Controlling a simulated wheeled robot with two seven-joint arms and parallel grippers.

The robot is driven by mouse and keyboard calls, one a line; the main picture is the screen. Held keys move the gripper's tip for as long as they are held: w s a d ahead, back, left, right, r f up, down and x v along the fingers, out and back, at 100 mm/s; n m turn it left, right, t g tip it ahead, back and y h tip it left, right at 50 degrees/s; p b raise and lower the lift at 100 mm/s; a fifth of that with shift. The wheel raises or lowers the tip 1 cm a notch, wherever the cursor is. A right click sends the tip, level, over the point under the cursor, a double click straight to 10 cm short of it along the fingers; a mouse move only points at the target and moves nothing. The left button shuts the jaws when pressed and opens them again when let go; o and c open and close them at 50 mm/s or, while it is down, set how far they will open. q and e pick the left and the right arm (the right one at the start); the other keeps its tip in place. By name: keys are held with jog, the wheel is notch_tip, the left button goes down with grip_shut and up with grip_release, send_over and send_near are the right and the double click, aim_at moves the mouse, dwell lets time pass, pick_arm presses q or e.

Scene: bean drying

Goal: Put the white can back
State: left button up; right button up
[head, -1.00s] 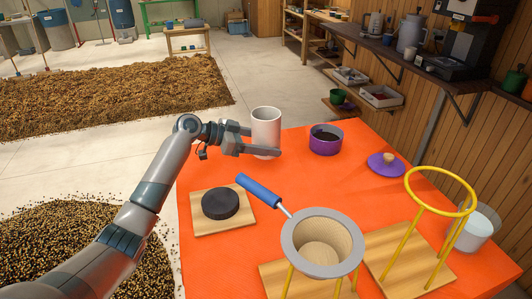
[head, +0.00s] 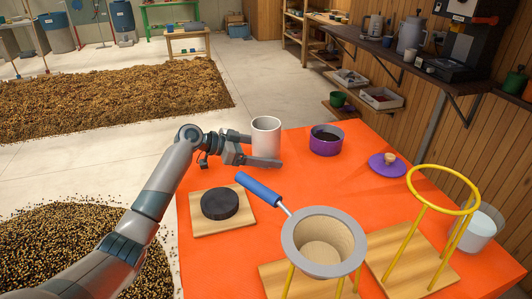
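The white can (head: 266,134) stands upright at the back left edge of the orange table. My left gripper (head: 262,151) is open around its lower part. One finger passes at the can's left and partly behind it, the other lies low in front of it. The far fingertip is hidden by the can. I cannot tell whether either finger touches it. My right gripper is not in view.
A purple pot (head: 326,140) stands right of the can, with a purple lid (head: 388,164) further right. A black disc (head: 220,204) on a board, a blue-handled strainer (head: 324,242), a yellow ring stand (head: 443,190) and a pale cup (head: 477,232) are nearer. The orange table (head: 320,185) is clear mid-table.

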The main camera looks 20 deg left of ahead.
pick_arm(q)
jog(key=shift+r, duration=0.1)
jog(key=shift+r, duration=0.1)
jog(key=shift+s+a, duration=0.15)
jog(key=shift+a, duration=0.15)
jog(key=b+v, duration=0.4)
jog(key=v, duration=0.6)
jog(key=shift+s+a, duration=0.1)
jog(key=shift+s+a+r, duration=0.25)
jog(key=shift+a+r, duration=0.05)
jog(key=shift+a, duration=0.05)
